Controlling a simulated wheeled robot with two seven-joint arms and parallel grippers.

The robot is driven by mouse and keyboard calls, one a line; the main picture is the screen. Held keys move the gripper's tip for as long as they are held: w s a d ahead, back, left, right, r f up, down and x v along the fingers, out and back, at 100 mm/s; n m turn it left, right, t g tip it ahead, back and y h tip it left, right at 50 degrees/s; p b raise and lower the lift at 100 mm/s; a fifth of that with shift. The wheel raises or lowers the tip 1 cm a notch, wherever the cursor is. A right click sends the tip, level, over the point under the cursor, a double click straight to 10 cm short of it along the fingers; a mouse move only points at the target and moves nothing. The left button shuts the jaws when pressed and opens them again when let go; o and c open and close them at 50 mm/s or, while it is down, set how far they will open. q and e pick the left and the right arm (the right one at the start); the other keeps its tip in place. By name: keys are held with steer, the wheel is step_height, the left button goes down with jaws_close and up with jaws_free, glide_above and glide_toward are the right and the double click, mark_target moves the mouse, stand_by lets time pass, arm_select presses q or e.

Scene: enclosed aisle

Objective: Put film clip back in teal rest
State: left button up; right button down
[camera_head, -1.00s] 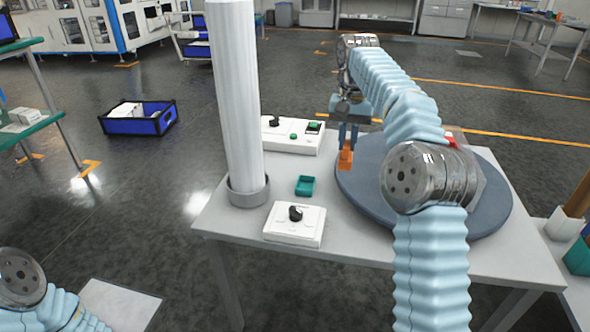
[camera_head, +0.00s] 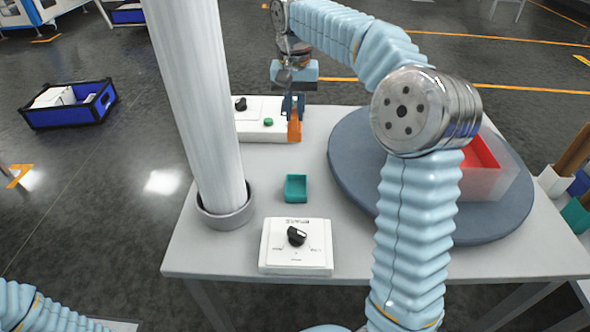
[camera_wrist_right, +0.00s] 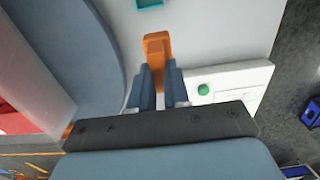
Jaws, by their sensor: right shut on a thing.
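The film clip (camera_head: 295,128) is an orange piece. My right gripper (camera_head: 292,105) is shut on it and holds it near the far white box; whether it touches anything below, I cannot tell. In the right wrist view the orange clip (camera_wrist_right: 157,46) sticks out from between the blue-grey fingers of the right gripper (camera_wrist_right: 157,80). The teal rest (camera_head: 296,188) is a small open tray on the table, nearer than the clip. Its edge shows at the top of the right wrist view (camera_wrist_right: 150,3). My left gripper is out of view; only part of the left arm shows at lower left.
A thick white post (camera_head: 195,100) stands left of the rest. A white box with a black knob (camera_head: 296,262) lies in front, and another white box (camera_head: 258,133) behind. A dark round turntable (camera_head: 350,165) with a red bin (camera_head: 480,155) fills the right side of the table.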

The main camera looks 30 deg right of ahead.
steer(key=s+a+f, duration=0.1)
steer(key=s+f, duration=0.1)
steer(key=f, duration=0.1)
steer(key=s+a+f+b, duration=0.1)
steer(key=s+f, duration=0.1)
steer(key=f, duration=0.1)
steer(key=s+a+f, duration=0.1)
steer(key=s+f, duration=0.1)
steer(key=f, duration=0.2)
steer(key=shift+s+a+f+b, duration=0.1)
steer(key=shift+s+a+b, duration=0.05)
steer(key=shift+s+b, duration=0.25)
steer(key=c, duration=1.1)
jaws_free()
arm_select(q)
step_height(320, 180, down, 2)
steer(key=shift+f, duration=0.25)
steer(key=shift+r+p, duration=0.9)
arm_select(e)
step_height(320, 180, up, 12)
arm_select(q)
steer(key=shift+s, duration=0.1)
